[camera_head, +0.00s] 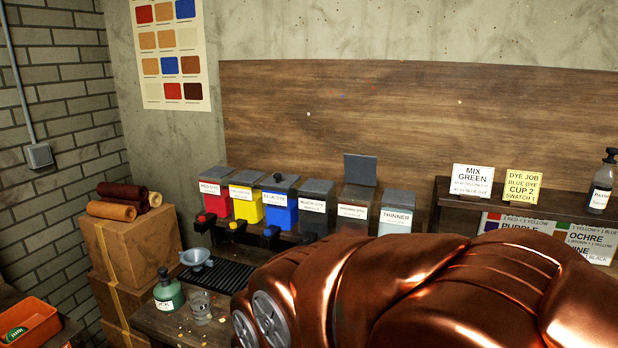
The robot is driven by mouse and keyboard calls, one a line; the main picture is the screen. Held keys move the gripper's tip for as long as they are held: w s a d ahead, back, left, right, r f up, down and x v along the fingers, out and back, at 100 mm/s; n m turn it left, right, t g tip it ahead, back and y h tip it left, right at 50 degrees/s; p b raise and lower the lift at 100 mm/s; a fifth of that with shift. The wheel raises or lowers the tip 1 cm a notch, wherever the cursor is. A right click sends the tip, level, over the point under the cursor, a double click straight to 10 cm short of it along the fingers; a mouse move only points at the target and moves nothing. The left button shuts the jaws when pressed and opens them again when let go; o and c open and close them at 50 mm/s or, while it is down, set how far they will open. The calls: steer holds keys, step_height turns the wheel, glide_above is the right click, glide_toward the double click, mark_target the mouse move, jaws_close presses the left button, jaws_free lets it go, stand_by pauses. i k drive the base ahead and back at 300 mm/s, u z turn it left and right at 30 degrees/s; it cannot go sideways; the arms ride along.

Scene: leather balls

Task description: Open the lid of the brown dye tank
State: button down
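The brown dye tank (355,199) stands in a row of tanks on the back bench, between the black dye tank (316,192) and the thinner tank (397,202). A dark grey lid (360,170) stands upright at the back of the brown tank, so the tank appears open at the top. The tank's front is partly hidden by the big copper-coloured arm links in the foreground, which look like mine. My gripper is not visible.
Red, yellow and blue dye tanks (278,207) stand left of the black one, lids down. A dark drip grille (227,276), funnel (196,258), green bottle (168,291) and glass (200,307) are in front. A shelf (465,205) with sign cards is right.

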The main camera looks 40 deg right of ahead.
mark_target(361, 168)
steer(key=u, duration=0.25)
steer(key=i, duration=0.9)
steer(key=z, duration=0.9)
